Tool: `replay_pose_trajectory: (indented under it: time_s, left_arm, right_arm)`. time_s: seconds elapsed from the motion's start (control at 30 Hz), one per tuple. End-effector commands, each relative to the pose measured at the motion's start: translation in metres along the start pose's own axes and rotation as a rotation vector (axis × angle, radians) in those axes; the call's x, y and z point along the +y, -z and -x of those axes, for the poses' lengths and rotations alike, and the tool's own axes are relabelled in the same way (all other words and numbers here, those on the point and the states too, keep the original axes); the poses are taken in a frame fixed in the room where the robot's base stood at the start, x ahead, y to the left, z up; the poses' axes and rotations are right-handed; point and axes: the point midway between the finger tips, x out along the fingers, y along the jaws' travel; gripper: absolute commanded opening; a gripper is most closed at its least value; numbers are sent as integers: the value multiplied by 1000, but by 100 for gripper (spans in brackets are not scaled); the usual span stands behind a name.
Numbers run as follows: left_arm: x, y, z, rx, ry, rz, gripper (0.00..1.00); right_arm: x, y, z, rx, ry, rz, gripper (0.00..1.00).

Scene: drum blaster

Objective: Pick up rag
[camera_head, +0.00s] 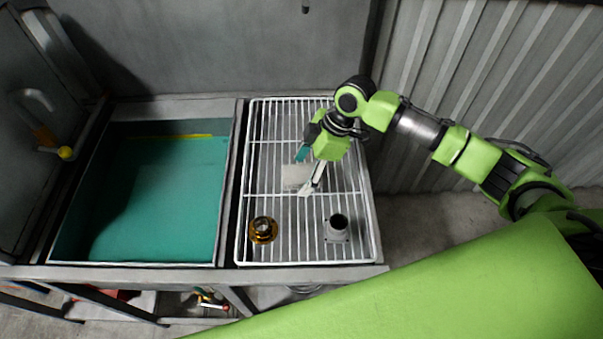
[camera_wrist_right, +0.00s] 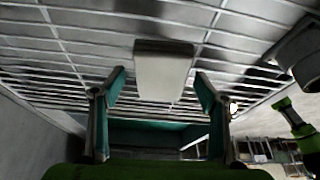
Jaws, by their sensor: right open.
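The rag (camera_head: 293,175) is a pale, off-white piece lying on the white wire rack (camera_head: 282,254). In the right wrist view the rag (camera_wrist_right: 163,72) shows as a white block shape between and beyond the fingertips. My right gripper (camera_head: 307,172) is over the rack, right at the rag in the head view. In the right wrist view its two teal-padded fingers (camera_wrist_right: 160,88) stand apart with the rag between their lines and nothing gripped. Whether the fingers touch the rag cannot be told. My left gripper is not in view.
On the rack's front part stand a brass-coloured ring part (camera_head: 263,230) and a grey cylindrical part (camera_head: 337,228). Left of the rack is an open basin with a teal bottom (camera_head: 150,200). A corrugated wall (camera_head: 480,80) rises behind on the right.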

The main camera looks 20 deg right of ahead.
Motion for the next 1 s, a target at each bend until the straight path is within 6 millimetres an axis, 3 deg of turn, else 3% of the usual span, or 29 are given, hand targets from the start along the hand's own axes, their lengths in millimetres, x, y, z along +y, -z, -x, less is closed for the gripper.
replay_pose_trajectory:
  time_s: [0.4, 0.43, 0.57, 0.6, 1.0]
  left_arm:
    - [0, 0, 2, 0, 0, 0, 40]
    - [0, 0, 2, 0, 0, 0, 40]
    - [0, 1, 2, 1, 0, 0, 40]
    - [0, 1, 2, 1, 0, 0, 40]
    - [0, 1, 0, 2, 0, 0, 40]
  right_arm:
    - [0, -1, -2, 0, 1, 0, 67]
    - [0, -1, -2, 0, 1, 0, 64]
    - [0, -1, -3, 0, 1, 0, 30]
    - [0, -1, -3, -1, 1, 0, 28]
    - [-2, -2, -4, -3, 4, 1, 28]
